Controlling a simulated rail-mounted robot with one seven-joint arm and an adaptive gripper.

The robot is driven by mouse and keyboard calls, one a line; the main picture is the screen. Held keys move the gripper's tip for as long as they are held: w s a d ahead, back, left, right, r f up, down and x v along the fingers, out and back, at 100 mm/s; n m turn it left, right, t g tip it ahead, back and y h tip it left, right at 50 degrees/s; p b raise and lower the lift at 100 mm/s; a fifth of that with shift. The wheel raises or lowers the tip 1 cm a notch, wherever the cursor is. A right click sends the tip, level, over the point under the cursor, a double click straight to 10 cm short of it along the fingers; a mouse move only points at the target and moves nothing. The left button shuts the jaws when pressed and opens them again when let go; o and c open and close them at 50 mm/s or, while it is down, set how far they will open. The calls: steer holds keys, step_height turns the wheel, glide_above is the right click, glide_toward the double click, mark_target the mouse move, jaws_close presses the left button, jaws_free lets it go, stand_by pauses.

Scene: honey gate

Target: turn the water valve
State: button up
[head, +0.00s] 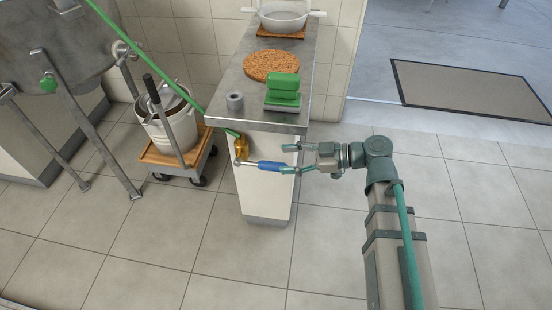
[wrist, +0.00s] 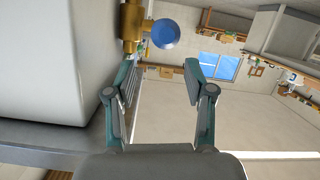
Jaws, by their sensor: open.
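The water valve is a brass body (head: 241,147) on the side of the counter, with a lever whose blue grip (head: 270,166) points right toward my gripper. In the wrist view the brass body (wrist: 132,24) is at the top, and the blue grip (wrist: 166,33) shows end-on as a round face. My gripper (head: 286,158) is open, its fingers apart near the grip's end. In the wrist view, my gripper (wrist: 158,72) has nothing between its fingers, and the grip appears just above the fingertips. I cannot tell whether the lower finger touches the grip.
A green hose (head: 135,45) runs down to the valve. A trolley with a bucket (head: 172,125) stands left.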

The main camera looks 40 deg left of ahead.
steer(key=v, duration=0.7)
stand_by(0.3)
